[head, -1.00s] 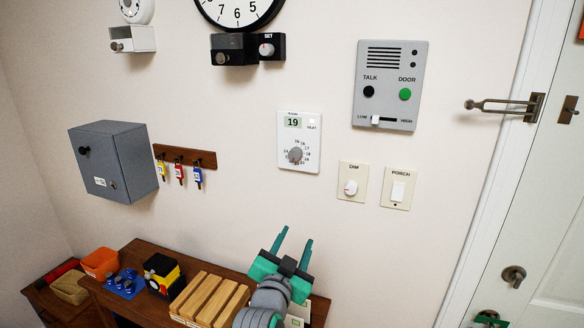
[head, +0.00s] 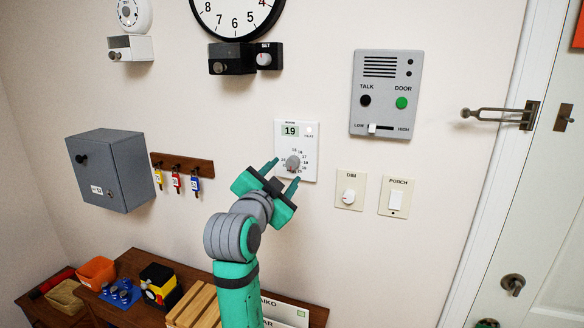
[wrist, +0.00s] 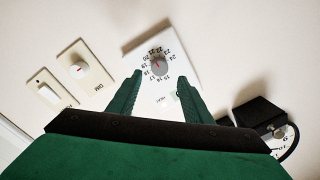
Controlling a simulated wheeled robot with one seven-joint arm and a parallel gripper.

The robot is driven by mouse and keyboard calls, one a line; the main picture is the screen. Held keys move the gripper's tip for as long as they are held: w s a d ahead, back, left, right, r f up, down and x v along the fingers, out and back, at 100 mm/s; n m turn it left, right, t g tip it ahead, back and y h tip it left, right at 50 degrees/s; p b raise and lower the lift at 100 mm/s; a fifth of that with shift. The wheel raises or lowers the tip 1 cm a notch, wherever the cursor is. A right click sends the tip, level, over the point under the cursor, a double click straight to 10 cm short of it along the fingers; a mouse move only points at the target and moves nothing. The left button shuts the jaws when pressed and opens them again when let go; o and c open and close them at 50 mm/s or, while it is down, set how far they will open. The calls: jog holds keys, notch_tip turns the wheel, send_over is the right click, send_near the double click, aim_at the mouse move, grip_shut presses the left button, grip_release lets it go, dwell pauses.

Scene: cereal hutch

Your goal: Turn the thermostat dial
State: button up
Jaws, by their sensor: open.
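The white thermostat (head: 309,137) is on the wall, with a small display reading 19 and a round grey dial (head: 293,162) in its lower part. In the wrist view the dial (wrist: 158,66) with its red pointer and ring of numbers shows ahead of the fingertips. My gripper (head: 283,174) is open and empty, at the lower left of the thermostat in the head view. One finger is on each side of the dial's direction. In the wrist view the dial lies between and beyond the fingertips (wrist: 158,82). I cannot tell whether any finger touches it.
A DIM knob plate (head: 350,190) and a PORCH switch plate (head: 397,197) are to the right. The intercom panel (head: 386,93) is at upper right. A key rack (head: 182,165) and grey box (head: 108,168) are left. A clock (head: 237,18) hangs above.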

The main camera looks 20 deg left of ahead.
aim_at(293, 165)
jog(key=shift+w, duration=2.85)
jog(key=shift+w, duration=0.1)
jog(key=c, duration=1.1)
jog(key=shift+o, duration=0.2)
jog(key=shift+d, duration=0.15)
